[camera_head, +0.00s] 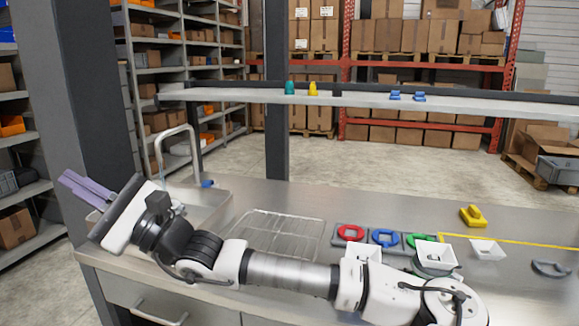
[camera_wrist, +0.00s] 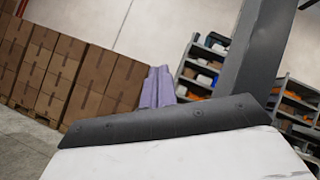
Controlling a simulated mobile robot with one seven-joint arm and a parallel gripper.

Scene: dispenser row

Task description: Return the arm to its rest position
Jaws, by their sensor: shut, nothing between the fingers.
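My gripper (camera_head: 84,188) is at the far left in the head view, with its purple fingers pointing up and left. The fingers lie together with nothing between them. They also show in the wrist view (camera_wrist: 158,87), beyond the dark edge of the gripper body. My arm stretches from the lower right to the left, low over the front of the metal counter (camera_head: 400,210). The gripper is held near the counter's left end, in front of a dark grey post (camera_head: 85,90). Part of the counter's front is hidden behind the arm.
The counter holds a sink with a tap (camera_head: 178,140), a wire rack (camera_head: 278,232), red (camera_head: 350,232), blue (camera_head: 384,237) and green rings, white bins (camera_head: 487,249) and a yellow item (camera_head: 473,216). A raised shelf (camera_head: 360,98) runs behind. Storage shelves stand at left.

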